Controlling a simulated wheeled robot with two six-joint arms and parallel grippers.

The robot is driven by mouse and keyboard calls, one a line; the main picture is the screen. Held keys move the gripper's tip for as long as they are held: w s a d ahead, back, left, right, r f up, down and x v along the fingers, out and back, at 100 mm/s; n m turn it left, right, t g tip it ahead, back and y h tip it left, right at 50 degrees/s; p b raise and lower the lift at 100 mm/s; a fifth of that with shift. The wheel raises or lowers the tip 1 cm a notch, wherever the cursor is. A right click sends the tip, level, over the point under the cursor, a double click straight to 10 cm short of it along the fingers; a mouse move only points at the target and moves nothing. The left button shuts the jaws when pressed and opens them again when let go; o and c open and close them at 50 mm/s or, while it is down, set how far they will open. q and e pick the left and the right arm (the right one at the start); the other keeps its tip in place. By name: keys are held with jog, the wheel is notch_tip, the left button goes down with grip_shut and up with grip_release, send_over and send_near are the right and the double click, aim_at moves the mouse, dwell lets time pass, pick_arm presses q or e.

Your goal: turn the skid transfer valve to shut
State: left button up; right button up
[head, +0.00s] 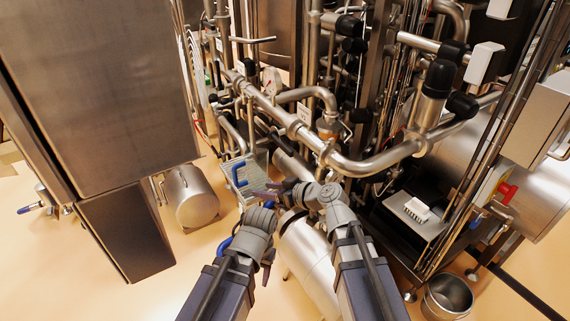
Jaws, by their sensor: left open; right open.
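Several blue handles show, and I cannot tell which one belongs to the skid transfer valve. One bent blue handle (239,174) is by the small metal steps, left of my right gripper. Another blue piece (224,246) shows beside my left wrist, partly hidden by it. A blue lever (27,208) is on a fitting at the far left. My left gripper (268,258) is open, low in front of the skid, near a metal cylinder. My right gripper (276,190) is open just above it, its fingers pointing left below the pipes. I see nothing held in either gripper.
Thick steel pipes (375,163) cross above my grippers. A steel hopper (95,85) fills the left side, with a small drum (189,196) beside it. A red knob (507,190) and a metal bucket (447,297) are at right. Floor is free at lower left.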

aim_at(285, 145)
jog(key=w+d+r+t+b, duration=0.1)
jog(key=w+d+t, duration=0.1)
jog(key=d, duration=0.1)
jog(key=w+d+r+m+t+b, duration=0.1)
jog(key=w+d+t, duration=0.1)
jog(key=w+d, duration=0.1)
jog(key=w+d+r+m+t+h+b, duration=0.1)
jog(key=w+d+t, duration=0.2)
jog(key=shift+w+r, duration=0.1)
jog(key=shift+w, duration=0.1)
jog(key=shift+w+d+r+m, duration=0.1)
jog(key=shift+d+r+m, duration=0.05)
jog(key=shift+d+m, duration=0.15)
jog(key=shift+x, duration=3.95)
pick_arm(q)
notch_tip(285, 145, down, 5)
jog(key=shift+f, duration=0.15)
pick_arm(e)
jog(key=shift+d, duration=0.15)
grip_shut()
